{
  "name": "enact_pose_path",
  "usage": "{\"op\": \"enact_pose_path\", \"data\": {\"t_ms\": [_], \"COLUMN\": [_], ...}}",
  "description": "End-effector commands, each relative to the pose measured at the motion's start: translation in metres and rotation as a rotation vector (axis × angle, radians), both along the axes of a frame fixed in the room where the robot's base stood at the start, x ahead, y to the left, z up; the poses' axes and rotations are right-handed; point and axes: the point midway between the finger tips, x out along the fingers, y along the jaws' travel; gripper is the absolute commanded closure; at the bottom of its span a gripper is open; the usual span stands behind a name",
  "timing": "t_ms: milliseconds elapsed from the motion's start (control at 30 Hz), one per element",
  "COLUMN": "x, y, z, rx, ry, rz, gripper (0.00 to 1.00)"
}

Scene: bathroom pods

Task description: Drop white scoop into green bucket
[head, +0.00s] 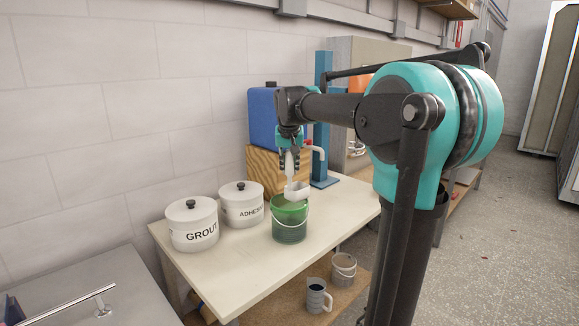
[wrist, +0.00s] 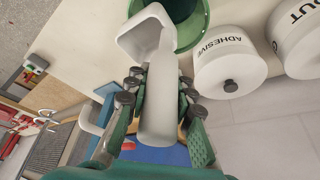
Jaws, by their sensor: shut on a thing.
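The white scoop (head: 297,191) hangs from my gripper (head: 290,158), its bowl pointing down just above the green bucket (head: 289,226). My gripper is shut on the scoop's handle. In the wrist view the scoop (wrist: 158,108) runs between the fingers of my gripper (wrist: 160,95), and its bowl overlaps the rim of the green bucket (wrist: 200,30). The bucket stands upright on the pale table, with a wire handle. The dark inside of the bucket shows only in part behind the scoop.
A GROUT pot (head: 193,225) and an ADHESIVE pot (head: 241,204) stand left of the bucket. A blue container (head: 263,115) on a wooden block (head: 262,168) and a blue post (head: 324,120) stand behind. The table's front (head: 265,265) is clear. A small bucket (head: 344,269) sits on the lower shelf.

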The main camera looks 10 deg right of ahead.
Motion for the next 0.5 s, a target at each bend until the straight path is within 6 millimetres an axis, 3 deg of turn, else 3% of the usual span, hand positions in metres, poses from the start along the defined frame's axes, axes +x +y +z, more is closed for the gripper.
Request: {"op": "enact_pose_path", "data": {"t_ms": [33, 200, 500], "x": [0.0001, 0.0001, -0.0002], "y": [0.0, 0.0, 0.0], "z": [0.0001, 0.0001, 0.0007], "rx": [0.0, 0.0, 0.0], "ry": [0.0, 0.0, 0.0], "rz": [0.0, 0.0, 0.0], "gripper": [0.74, 0.53, 0.53]}}
